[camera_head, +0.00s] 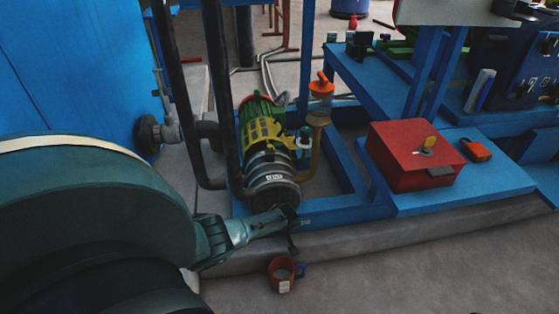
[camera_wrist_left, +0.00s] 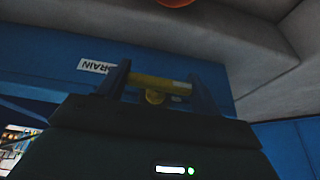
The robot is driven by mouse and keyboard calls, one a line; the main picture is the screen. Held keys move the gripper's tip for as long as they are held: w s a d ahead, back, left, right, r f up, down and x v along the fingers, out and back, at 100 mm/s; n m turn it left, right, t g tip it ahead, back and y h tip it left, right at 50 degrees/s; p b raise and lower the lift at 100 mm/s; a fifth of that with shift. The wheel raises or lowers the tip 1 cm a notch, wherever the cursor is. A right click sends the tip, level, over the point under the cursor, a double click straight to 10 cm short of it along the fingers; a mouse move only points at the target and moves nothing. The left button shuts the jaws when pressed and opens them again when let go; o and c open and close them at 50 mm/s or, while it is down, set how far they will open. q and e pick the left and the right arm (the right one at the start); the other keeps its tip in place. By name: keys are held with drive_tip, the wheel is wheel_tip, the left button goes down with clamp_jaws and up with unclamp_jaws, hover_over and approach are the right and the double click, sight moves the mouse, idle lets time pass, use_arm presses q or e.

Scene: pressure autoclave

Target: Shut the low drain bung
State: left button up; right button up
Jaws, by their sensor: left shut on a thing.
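The low drain bung's yellow bar handle (camera_wrist_left: 172,86) shows in the left wrist view, with a round yellow knob below its middle. My left gripper (camera_wrist_left: 160,84) has one finger at each end of the handle and is shut on it. The handle is in front of a blue frame face with a white DRAIN label (camera_wrist_left: 95,66), upside down in this view. In the head view my left gripper (camera_head: 290,219) is low at the blue frame's front edge, below the pump; the bung is hidden there. Whether the bung is seated cannot be told. My right gripper is not in view.
A red box (camera_head: 412,157) with a yellow-headed key and a red padlock (camera_head: 476,150) sit on the blue platform at right. The floor at lower right is clear.

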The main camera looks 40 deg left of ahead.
use_arm(q)
drive_tip(key=o, duration=1)
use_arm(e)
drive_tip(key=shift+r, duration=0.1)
use_arm(q)
drive_tip(key=shift+r+p, duration=0.25)
drive_tip(key=shift+p, duration=0.05)
drive_tip(key=p+v, duration=1)
drive_tip(key=v, duration=0.2)
drive_tip(key=shift+s+d+r, duration=0.15)
drive_tip(key=shift+s+r, duration=0.05)
drive_tip(key=shift+r, duration=0.05)
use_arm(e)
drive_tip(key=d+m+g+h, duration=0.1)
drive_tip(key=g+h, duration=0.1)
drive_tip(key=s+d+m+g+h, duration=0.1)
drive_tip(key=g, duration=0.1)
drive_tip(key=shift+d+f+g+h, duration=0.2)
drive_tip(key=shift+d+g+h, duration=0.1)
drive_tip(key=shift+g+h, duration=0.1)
use_arm(q)
drive_tip(key=shift+r, duration=0.1)
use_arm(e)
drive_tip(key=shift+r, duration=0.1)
